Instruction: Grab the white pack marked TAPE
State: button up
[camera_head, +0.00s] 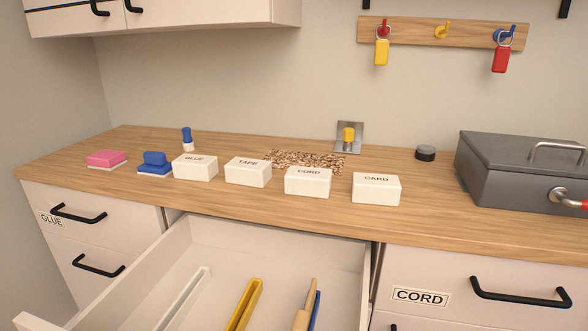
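The white pack marked TAPE (248,173) sits on the wooden counter near its front edge, label on its top face. It stands in a row between the white GLUE pack (195,168) on its left and the white CORD pack (308,182) on its right. A white CARD pack (376,189) is at the right end of the row. The packs stand apart with small gaps. My gripper is not in view.
An open drawer (210,250) with several long items juts out below the packs. A pink block (106,158), a blue-handled block (155,162) and a grey metal box (520,170) also stand on the counter (440,215). A speckled mat (300,160) lies behind the packs.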

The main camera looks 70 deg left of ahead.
aim_at(240, 171)
jog(key=i+u, duration=0.25)
jog(key=u, duration=0.25)
jog(key=i+l+u, duration=0.1)
jog(key=u, duration=0.35)
jog(key=i+l, duration=0.05)
jog(key=i, duration=0.1)
